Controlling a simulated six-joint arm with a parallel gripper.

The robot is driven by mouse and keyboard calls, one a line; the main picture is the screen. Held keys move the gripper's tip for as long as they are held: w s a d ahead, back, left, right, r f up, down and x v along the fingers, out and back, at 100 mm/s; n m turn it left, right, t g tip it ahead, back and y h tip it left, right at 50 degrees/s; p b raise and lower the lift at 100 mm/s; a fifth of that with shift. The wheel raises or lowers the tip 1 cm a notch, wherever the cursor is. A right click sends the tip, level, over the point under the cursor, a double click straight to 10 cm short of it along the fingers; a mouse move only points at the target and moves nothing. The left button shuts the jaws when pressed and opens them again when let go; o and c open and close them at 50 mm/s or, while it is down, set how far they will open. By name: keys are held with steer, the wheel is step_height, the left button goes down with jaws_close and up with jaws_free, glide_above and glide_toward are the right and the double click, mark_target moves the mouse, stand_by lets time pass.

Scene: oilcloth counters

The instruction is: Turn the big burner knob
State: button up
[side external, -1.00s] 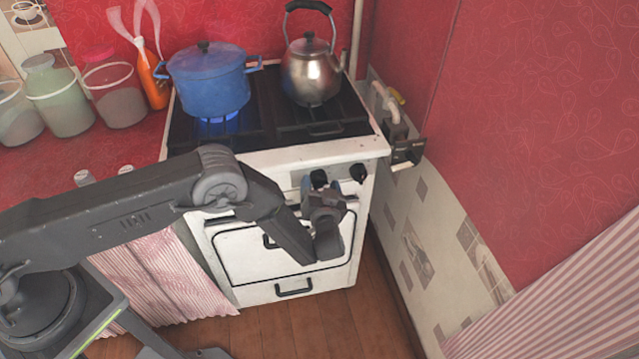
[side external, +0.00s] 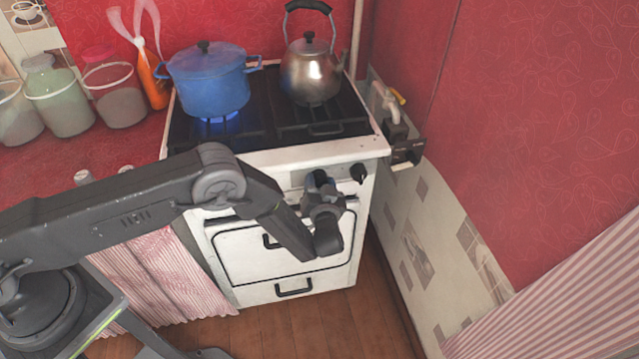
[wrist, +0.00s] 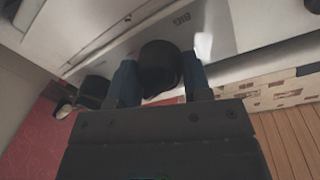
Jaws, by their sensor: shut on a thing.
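The white stove (side external: 270,163) has dark knobs on its front panel. My gripper (side external: 320,183) is at this panel, in front of the stove. In the wrist view, a round black knob (wrist: 158,68) sits between the two blue fingers of my gripper (wrist: 160,85), which is shut on it. A small label on the panel above this knob appears to read "BIG". Another black knob (side external: 358,173) is to the right of my gripper in the side view, apart from it. A dark knob also shows at the left in the wrist view (wrist: 93,91).
A blue pot (side external: 208,84) stands over a lit blue flame (side external: 216,125) on the left burner. A steel kettle (side external: 311,75) stands on the right burner. Oven handles (side external: 294,289) stick out below the panel. The floor (side external: 300,325) before the stove is clear.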

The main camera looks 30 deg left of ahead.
steer(key=n, duration=0.6)
steer(key=shift+f+n, duration=0.1)
steer(key=shift+n, duration=0.3)
steer(key=n+y, duration=0.1)
steer(key=n, duration=0.6)
steer(key=shift+d, duration=0.1)
stand_by(0.5)
steer(key=o, duration=0.9)
steer(key=shift+w, duration=0.1)
